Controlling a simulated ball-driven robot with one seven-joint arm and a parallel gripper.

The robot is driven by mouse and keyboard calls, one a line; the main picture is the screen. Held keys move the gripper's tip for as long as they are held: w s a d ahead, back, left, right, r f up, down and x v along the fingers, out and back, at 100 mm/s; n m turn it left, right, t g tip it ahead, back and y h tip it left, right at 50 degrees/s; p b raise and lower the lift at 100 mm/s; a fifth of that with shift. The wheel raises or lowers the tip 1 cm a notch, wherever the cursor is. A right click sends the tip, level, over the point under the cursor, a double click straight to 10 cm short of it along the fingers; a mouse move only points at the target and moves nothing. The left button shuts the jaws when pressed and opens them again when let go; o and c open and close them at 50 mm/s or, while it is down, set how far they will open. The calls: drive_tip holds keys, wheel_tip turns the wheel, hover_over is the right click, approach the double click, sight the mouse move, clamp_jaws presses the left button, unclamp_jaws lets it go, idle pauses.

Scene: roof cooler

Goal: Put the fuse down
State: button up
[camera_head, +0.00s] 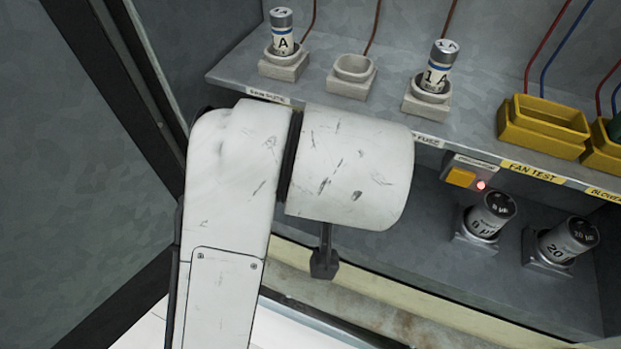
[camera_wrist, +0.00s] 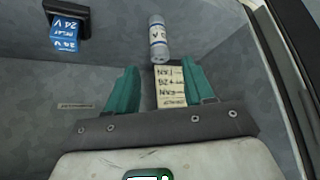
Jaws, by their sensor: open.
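A grey cylindrical fuse (camera_wrist: 158,40) with a pale printed band shows in the wrist view, just beyond my fingertips and slightly left of the picture's middle. My gripper (camera_wrist: 160,75) is open, its two green fingers apart with nothing held between them. I cannot tell the fuse's exact distance from the fingertips. In the head view my arm hides most of the gripper and this fuse does not show. On the shelf, one fuse (camera_head: 282,32) stands in the left holder, another (camera_head: 438,68) leans in the right holder, and the middle holder (camera_head: 352,76) is empty.
A pale written card (camera_wrist: 170,85) shows between my fingers. A blue 24 V relay (camera_wrist: 65,36) is at upper left. In the head view are yellow sockets (camera_head: 541,127), an orange button (camera_head: 461,177) beside a lit red lamp, and two capacitors (camera_head: 488,216) (camera_head: 566,241) under the shelf.

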drive_tip(key=shift+v, duration=2.75)
